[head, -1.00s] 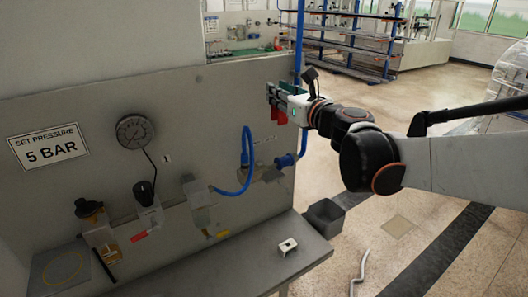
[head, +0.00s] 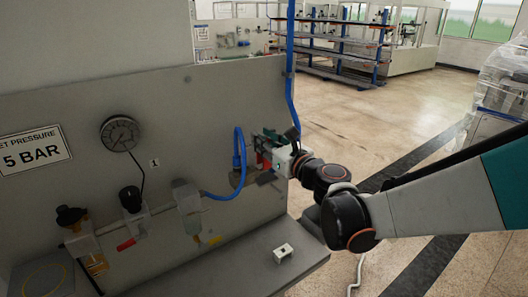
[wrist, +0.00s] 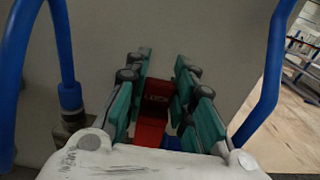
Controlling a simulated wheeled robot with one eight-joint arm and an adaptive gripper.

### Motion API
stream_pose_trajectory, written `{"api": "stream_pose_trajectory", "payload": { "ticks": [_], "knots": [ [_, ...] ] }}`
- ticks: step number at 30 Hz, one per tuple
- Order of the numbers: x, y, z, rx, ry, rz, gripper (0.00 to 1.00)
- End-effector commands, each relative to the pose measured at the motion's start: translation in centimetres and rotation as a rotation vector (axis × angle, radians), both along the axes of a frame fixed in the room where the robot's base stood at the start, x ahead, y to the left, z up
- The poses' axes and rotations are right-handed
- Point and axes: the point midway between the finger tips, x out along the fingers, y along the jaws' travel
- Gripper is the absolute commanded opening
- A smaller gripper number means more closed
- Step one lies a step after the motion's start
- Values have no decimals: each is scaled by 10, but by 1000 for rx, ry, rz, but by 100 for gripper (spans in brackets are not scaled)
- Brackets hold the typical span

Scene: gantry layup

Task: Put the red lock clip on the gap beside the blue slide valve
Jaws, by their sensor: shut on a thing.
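The red lock clip (wrist: 153,118) is held between the green-padded fingers of my gripper (wrist: 160,90) in the wrist view. In the head view my gripper (head: 268,150) is at the right part of the panel, and a bit of red shows at its fingers. A blue part (wrist: 172,143) shows low behind the clip in the wrist view; the blue slide valve is mostly hidden by my gripper and the clip. The gap beside it cannot be made out.
A blue hose (head: 238,160) loops just left of my gripper, and a blue pipe (head: 290,70) rises to its right. A gauge (head: 120,134) and regulator units hang further left. A small white block (head: 283,253) lies on the ledge (head: 235,268) below.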

Motion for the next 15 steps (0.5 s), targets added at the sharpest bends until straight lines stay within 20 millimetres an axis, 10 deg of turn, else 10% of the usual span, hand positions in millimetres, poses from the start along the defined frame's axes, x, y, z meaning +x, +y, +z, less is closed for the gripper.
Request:
{"api": "stream_pose_trajectory", "payload": {
  "ticks": [15],
  "knots": [
    [0, 0, -41, 0, 0, 0, 0]
  ]
}}
